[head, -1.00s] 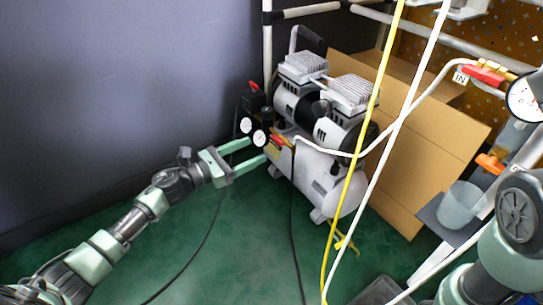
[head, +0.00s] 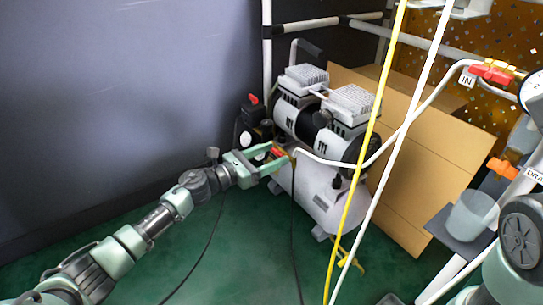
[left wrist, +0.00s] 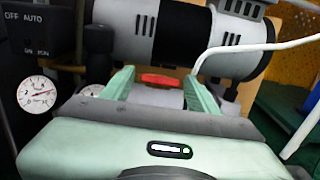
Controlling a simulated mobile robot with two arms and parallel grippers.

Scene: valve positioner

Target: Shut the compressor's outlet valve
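The compressor (head: 318,190) stands on the green floor, with two silver finned heads and a white tank. Its outlet valve has a red handle (head: 278,152), partly hidden by my gripper in the head view. In the left wrist view the red handle (left wrist: 160,80) lies crosswise between the two fingers. My left gripper (head: 276,157) is at the valve, its green fingers apart on either side of the handle. I cannot tell whether a finger touches it. My right gripper is not in view.
A white hose (head: 325,161) runs from the valve to the right. A yellow hose (head: 352,180) hangs in front of the compressor. A pressure gauge (left wrist: 36,94) is left of the gripper. Open floor lies in front.

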